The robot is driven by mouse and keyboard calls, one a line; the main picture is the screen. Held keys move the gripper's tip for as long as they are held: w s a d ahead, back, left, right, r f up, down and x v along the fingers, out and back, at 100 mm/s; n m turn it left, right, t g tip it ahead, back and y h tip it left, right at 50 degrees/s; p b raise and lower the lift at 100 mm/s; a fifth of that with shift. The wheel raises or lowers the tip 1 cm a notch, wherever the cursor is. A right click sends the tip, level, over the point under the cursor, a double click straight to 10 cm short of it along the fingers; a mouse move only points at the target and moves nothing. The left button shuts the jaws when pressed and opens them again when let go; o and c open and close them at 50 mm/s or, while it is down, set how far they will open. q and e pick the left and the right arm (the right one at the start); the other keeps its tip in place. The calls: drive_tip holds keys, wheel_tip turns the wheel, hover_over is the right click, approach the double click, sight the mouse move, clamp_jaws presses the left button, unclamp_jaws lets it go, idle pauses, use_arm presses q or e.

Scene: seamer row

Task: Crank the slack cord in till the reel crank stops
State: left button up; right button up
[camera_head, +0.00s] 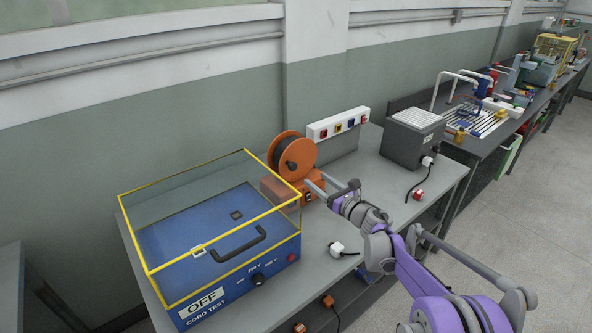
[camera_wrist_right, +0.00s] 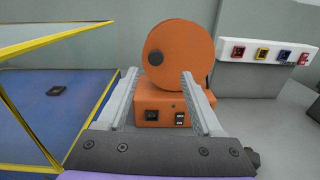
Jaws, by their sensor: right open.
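The orange cord reel (camera_head: 292,156) stands on an orange base (camera_head: 276,190) on the grey bench, right of the cord test box. The wrist view shows the reel's round orange face (camera_wrist_right: 182,55) with a small dark round knob (camera_wrist_right: 156,57) on its left part, and dark switches on the base (camera_wrist_right: 160,108). I cannot make out a separate crank arm or the slack cord. My right gripper (camera_head: 314,178) is open and empty in front of the reel; in the wrist view its fingers (camera_wrist_right: 160,74) stand either side of the reel's lower part. My left gripper is out of view.
The blue cord test box (camera_head: 240,275), with a yellow-edged clear lid, reads OFF at the left. A socket strip (camera_head: 338,124) is behind the reel, a grey box (camera_head: 413,138) at right. A white plug (camera_head: 337,248) lies near the bench's front edge.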

sight(294, 167)
drive_tip(key=shift+n+y, duration=0.3)
drive_tip(key=shift+n, duration=0.2)
drive_tip(key=x, duration=0.3)
drive_tip(key=p+x, duration=0.1)
drive_tip(key=x, duration=0.3)
drive_tip(key=f+x, duration=0.1)
drive_tip(key=x, duration=0.3)
drive_tip(key=shift+s+a+p, duration=0.1)
drive_tip(key=shift+a+p, duration=0.2)
drive_tip(key=shift+p, duration=0.1)
clamp_jaws()
idle(0.4)
